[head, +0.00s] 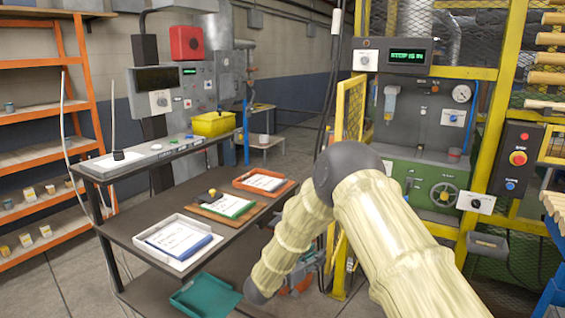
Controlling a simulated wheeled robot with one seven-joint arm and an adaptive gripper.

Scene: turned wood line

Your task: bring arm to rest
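My arm, in a pale ribbed cover with dark grey joints, comes in from the lower right of the head view. It bends at a dark joint near the middle and reaches down and left, over the right side of the dark table (140,215). The lowest dark part I see is near the table's front right edge. My gripper is not visible. Whether it holds anything cannot be seen.
A yellow bin (213,123) stands behind. A green-grey machine (418,150) and yellow frame (492,130) stand right. Orange shelves (30,160) stand left.

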